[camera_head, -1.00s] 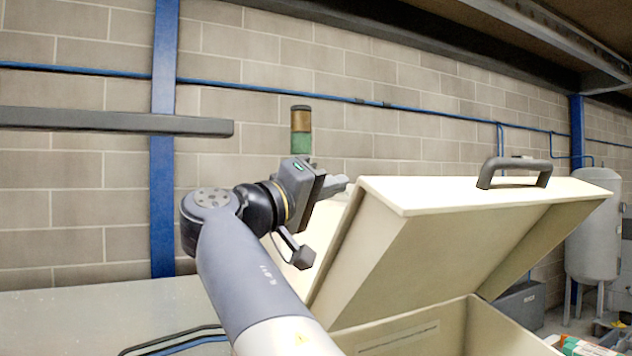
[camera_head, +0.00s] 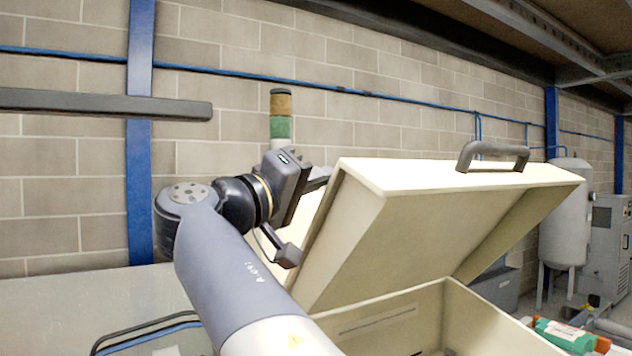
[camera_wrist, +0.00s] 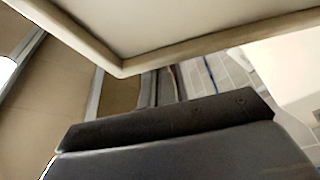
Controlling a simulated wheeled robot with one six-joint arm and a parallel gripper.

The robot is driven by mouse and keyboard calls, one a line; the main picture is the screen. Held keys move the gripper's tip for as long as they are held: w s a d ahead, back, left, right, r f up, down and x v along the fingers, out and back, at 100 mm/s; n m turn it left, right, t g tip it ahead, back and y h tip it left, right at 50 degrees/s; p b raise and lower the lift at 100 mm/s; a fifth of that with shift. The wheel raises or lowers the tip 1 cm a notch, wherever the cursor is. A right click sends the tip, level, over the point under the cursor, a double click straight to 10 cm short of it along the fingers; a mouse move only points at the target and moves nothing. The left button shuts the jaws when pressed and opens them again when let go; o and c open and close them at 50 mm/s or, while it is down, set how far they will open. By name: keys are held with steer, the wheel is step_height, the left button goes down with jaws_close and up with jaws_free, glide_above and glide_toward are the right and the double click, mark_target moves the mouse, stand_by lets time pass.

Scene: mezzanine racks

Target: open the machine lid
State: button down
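The machine lid (camera_head: 440,215) is cream coloured and stands raised and tilted over the open machine box (camera_head: 450,312). A dark grey handle (camera_head: 492,152) sits on the lid's upper edge. My gripper (camera_head: 322,178) is at the lid's left side, near its upper left corner. In the wrist view the underside of a pale panel, which looks like the lid (camera_wrist: 160,22), fills the top. The fingertips are mostly hidden behind the lid and the gripper body, so I cannot tell whether they touch it or how far apart they are.
A signal light (camera_head: 281,115) with amber and green bands stands behind my gripper. A dark horizontal bar (camera_head: 105,104) crosses the left. A grey tank (camera_head: 567,215) and a grey cabinet (camera_head: 606,250) stand at the right. A green and orange item (camera_head: 566,335) lies at lower right.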

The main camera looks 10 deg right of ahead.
steer(key=shift+m+g, duration=0.3)
steer(key=shift+m, duration=0.5)
steer(key=s+f+b, duration=0.2)
steer(key=b, duration=0.1)
steer(key=s+d+f+b, duration=0.1)
steer(key=b, duration=0.1)
steer(key=shift+s+d+f, duration=0.1)
steer(key=shift+s+f, duration=0.1)
steer(key=shift+f, duration=0.15)
steer(key=shift+s+d+f+h+b, duration=0.15)
steer(key=shift+s+h+b, duration=0.15)
steer(key=shift+s+b, duration=0.25)
steer(key=shift+w, duration=0.1)
